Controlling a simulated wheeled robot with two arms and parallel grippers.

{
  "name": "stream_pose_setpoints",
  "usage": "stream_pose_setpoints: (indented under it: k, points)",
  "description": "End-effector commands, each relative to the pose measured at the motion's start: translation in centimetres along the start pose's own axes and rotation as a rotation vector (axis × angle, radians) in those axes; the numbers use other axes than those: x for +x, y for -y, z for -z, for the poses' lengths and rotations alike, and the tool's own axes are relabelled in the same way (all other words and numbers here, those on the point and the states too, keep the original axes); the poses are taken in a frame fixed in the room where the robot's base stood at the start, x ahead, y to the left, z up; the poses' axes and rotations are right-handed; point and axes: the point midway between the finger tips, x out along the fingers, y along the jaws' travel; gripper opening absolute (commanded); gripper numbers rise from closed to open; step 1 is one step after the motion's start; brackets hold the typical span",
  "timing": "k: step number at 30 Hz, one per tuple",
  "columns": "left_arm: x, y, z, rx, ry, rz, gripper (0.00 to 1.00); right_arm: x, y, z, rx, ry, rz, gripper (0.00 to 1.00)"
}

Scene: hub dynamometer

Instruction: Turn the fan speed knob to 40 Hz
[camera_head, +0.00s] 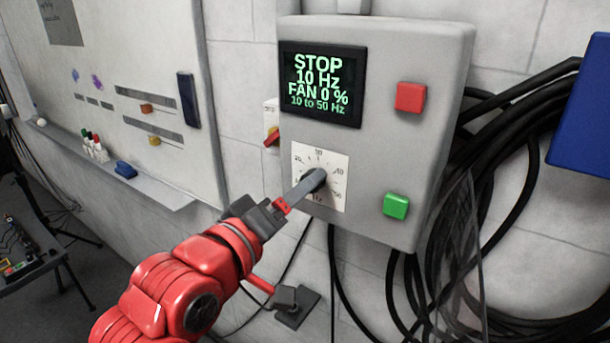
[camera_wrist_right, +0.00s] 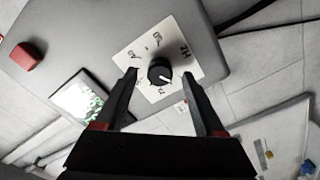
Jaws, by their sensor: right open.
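The control box (camera_head: 385,60) hangs on the wall. Its display (camera_head: 322,84) reads STOP, 10 Hz, FAN 0 %, 10 to 50 Hz. The dark round fan speed knob (camera_head: 318,177) sits on a white dial plate (camera_head: 336,201) below the display. In the right wrist view the knob (camera_wrist_right: 160,71) shows a white pointer mark toward the lower right. My right gripper (camera_head: 308,184) is at the knob, its near finger partly covering it and the dial. In the wrist view its open fingers (camera_wrist_right: 160,77) stand on either side of the knob, with visible gaps. My left gripper is not in view.
A red button (camera_head: 410,97) and a green button (camera_head: 396,205) sit right of the display and dial. A red-handled switch (camera_head: 271,137) is left of the box. Black cables (camera_head: 515,130) hang at the right. A whiteboard (camera_head: 130,60) is on the left wall.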

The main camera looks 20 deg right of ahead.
Motion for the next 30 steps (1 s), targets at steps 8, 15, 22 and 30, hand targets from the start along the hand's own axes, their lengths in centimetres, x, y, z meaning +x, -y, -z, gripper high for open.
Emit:
stream_pose_setpoints:
  k: [8,15,22,30]
  points:
    - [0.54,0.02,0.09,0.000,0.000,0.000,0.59,1.42,0.03,-0.08,0.000,0.001,0.001,0.71]
    - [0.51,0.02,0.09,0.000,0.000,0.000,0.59,1.40,0.03,-0.08,0.000,0.001,0.000,0.62]
    - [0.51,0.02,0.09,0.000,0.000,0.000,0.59,1.39,0.01,-0.08,0.000,0.001,0.000,0.21]
    - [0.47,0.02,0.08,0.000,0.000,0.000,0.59,1.38,0.02,-0.09,0.001,0.001,-0.001,0.00]
